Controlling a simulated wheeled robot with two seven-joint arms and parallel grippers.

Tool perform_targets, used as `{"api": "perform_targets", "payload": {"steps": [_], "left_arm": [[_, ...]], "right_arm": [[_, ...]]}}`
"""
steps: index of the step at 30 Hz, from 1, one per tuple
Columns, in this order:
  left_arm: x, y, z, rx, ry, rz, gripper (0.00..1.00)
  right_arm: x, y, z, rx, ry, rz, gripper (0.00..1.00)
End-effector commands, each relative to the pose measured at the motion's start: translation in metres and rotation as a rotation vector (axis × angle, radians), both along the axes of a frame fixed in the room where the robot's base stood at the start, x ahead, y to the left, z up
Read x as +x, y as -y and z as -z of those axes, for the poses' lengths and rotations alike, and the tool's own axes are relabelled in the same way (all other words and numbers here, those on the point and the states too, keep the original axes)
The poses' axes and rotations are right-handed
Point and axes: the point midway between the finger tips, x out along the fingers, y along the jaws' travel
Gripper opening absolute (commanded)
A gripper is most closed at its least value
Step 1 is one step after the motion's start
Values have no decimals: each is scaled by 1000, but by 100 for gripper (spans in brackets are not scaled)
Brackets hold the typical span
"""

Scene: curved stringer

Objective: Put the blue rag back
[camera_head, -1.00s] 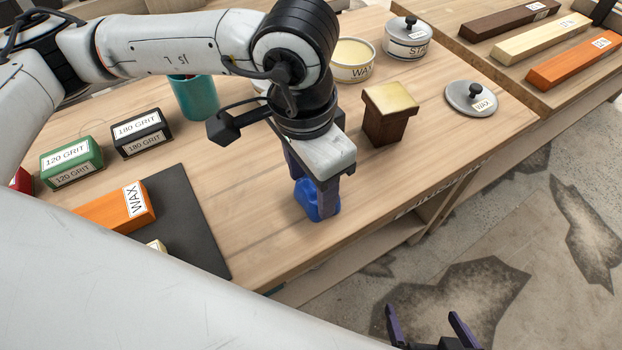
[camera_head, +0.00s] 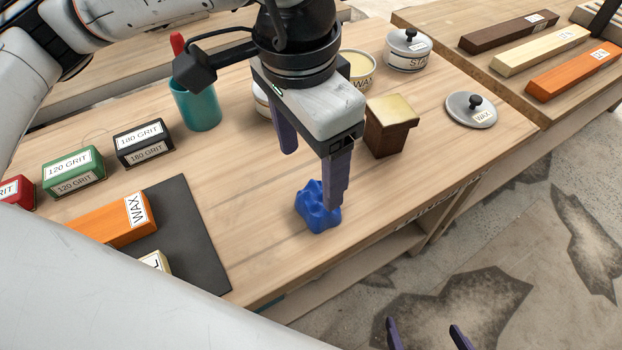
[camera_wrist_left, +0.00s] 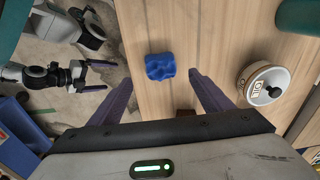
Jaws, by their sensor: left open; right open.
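The crumpled blue rag (camera_head: 316,208) lies on the wooden bench top near its front edge. In the left wrist view the rag (camera_wrist_left: 160,66) lies between the lines of the two fingers, beyond their tips. My left gripper (camera_head: 311,178) is open and empty, pointing down just above the rag, with one finger partly in front of it. Its spread fingers also show in the left wrist view (camera_wrist_left: 160,78). My right gripper (camera_head: 425,330) is open and empty at the bottom edge of the head view, away from the bench.
A dark block with a pale top (camera_head: 391,124) stands right of my left gripper. The open wax tin (camera_head: 357,69), lidded stain tin (camera_head: 408,50) and wax lid (camera_head: 471,109) are behind. A teal cup (camera_head: 196,103), grit blocks and a dark mat (camera_head: 196,245) are left.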

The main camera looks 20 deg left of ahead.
Motion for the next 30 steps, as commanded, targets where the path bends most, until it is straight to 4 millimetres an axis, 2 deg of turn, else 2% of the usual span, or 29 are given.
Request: {"api": "perform_targets", "payload": {"steps": [3,9,30], "left_arm": [[-1,0,-20,-1,2,1,73],[-3,-1,-35,0,0,1,73],[-3,-1,-36,0,-1,1,73]], "right_arm": [[0,0,0,0,-1,0,98],[0,0,0,0,-1,0,98],[1,0,0,-1,0,-1,98]]}}
